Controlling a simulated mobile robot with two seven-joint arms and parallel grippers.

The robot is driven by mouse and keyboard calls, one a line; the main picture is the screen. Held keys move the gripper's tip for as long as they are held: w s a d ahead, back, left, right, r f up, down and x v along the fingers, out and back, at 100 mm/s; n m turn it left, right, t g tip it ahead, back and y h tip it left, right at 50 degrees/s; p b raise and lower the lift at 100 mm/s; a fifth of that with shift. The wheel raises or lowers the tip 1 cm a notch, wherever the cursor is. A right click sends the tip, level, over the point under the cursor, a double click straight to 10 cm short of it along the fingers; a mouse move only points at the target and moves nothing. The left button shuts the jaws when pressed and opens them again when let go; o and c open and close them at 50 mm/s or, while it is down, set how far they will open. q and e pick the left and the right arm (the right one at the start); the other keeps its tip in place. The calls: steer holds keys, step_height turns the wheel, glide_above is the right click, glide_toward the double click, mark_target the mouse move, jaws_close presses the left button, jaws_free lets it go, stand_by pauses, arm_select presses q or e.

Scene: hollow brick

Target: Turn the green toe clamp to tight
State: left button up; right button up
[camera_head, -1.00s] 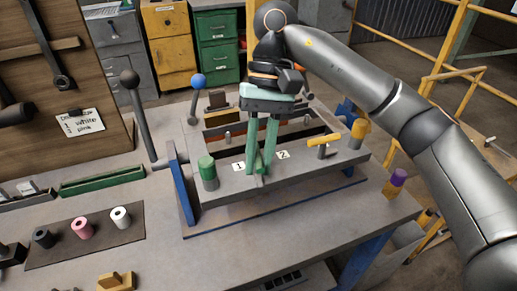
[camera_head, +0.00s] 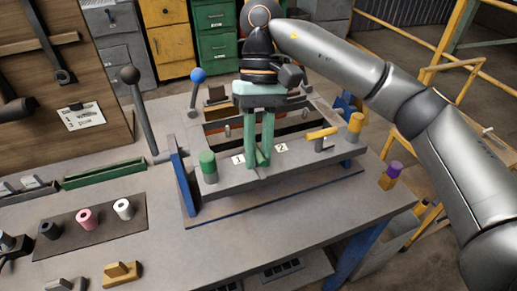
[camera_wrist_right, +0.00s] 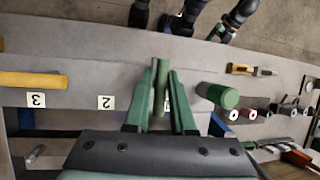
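The green toe clamp (camera_head: 262,159) is on the grey bar of the fixture, between the labels 1 and 2. In the wrist view its narrow green handle (camera_wrist_right: 160,86) lies between my fingers, partly covered by them. My right gripper (camera_head: 260,160) points down at it with two green fingers, one on each side. In the wrist view the fingertips (camera_wrist_right: 160,75) are close against the handle and look shut on it. The handle's foot is hidden. My left gripper is not in view.
A green-capped post (camera_head: 208,166) stands just left of the clamp. A yellow clamp (camera_head: 322,133) and a yellow-capped post (camera_head: 354,126) are to the right. Levers with a black knob (camera_head: 130,75) and a blue knob (camera_head: 198,75) rise behind.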

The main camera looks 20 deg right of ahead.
steer(key=o, duration=0.4)
steer(key=p+v, duration=0.4)
steer(key=v, duration=0.8)
steer(key=shift+r, duration=0.2)
